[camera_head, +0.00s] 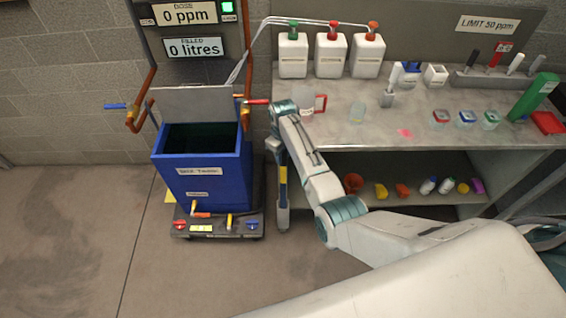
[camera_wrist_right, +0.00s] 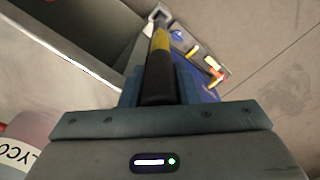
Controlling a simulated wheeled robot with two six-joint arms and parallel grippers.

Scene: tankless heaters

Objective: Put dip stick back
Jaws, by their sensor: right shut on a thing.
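The dip stick (camera_head: 283,176), dark with a yellow band, stands roughly upright just right of the blue tank (camera_head: 203,177). My right gripper (camera_head: 275,146) is shut on its dark upper part. In the right wrist view the stick (camera_wrist_right: 159,44) runs away from between the jaws (camera_wrist_right: 158,88), its yellow band beyond the fingertips. A grey upright piece (camera_head: 283,218) shows at the stick's lower end; I cannot tell whether it is a holder or part of the stick. The tank's grey lid (camera_head: 196,103) stands raised behind its dark opening. My left gripper is out of view.
A grey bench (camera_head: 385,125) with white bottles (camera_head: 331,55) and small containers is at the right. Its lower shelf holds several coloured items. A valve base (camera_head: 218,224) sits below the tank, and pipes with a red handle are behind it. Floor at left is clear.

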